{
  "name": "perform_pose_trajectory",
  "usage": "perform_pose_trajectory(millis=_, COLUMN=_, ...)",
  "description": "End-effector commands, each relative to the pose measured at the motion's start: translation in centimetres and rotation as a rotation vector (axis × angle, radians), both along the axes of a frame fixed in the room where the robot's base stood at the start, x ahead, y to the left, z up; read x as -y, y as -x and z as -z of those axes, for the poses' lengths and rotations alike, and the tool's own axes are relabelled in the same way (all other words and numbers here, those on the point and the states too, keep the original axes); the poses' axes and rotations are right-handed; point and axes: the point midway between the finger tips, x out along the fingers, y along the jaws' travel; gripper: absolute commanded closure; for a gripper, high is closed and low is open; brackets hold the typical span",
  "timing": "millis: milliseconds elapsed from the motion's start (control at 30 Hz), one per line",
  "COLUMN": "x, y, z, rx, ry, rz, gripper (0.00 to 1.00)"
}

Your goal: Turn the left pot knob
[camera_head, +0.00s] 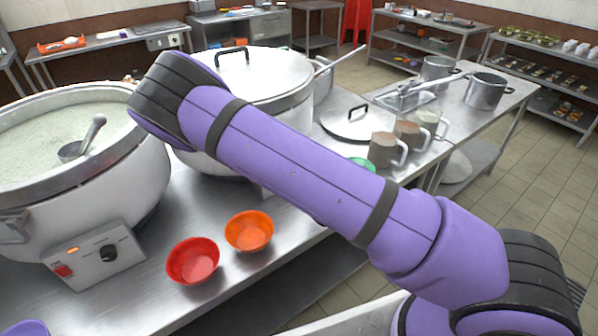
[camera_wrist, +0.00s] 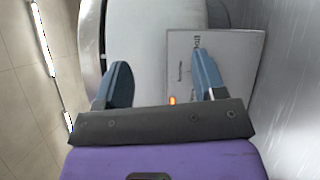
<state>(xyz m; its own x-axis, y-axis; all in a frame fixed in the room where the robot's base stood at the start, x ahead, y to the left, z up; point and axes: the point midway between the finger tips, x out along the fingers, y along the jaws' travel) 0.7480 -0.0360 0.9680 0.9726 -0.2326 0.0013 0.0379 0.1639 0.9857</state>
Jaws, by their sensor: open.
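The left pot (camera_head: 95,190) is large and white, full of pale congee, with a ladle (camera_head: 85,140) in it. Nothing touches this knob in the head view. My gripper is hidden there behind my arm. In the wrist view my gripper (camera_wrist: 160,85) is open, its blue fingers apart and empty. It faces a white pot body (camera_wrist: 138,45) and a pale control panel (camera_wrist: 232,65) with an orange lamp. No knob shows there; I cannot tell which pot it is.
A red bowl (camera_head: 193,261) and an orange bowl (camera_head: 249,231) stand on the steel counter right of the left box. A second, lidded pot (camera_head: 260,78) stands behind my arm. Mugs (camera_head: 388,150) and a loose lid (camera_head: 347,122) are further right.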

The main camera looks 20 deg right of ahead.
Motion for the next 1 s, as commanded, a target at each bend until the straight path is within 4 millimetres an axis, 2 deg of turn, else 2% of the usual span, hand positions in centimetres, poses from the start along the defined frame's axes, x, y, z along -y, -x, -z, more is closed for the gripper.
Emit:
perform_pose_trajectory(millis=100, x=-1.0, y=0.5, z=0.6, rx=0.057, ry=0.162, rz=-0.084, gripper=0.36)
perform_pose_trajectory(millis=300, x=-2.6, y=1.3, z=0.9, rx=0.146, ry=0.363, rz=-0.200, gripper=0.36)
perform_pose_trajectory(millis=567, x=-3.4, y=1.8, z=1.2, rx=0.190, ry=0.448, rz=-0.252, gripper=0.36)
perform_pose_trajectory(millis=767, x=-3.3, y=1.8, z=3.7, rx=0.187, ry=0.447, rz=-0.249, gripper=0.36)
perform_pose_trajectory(millis=1000, x=-3.3, y=1.8, z=8.2, rx=0.187, ry=0.445, rz=-0.250, gripper=0.36)
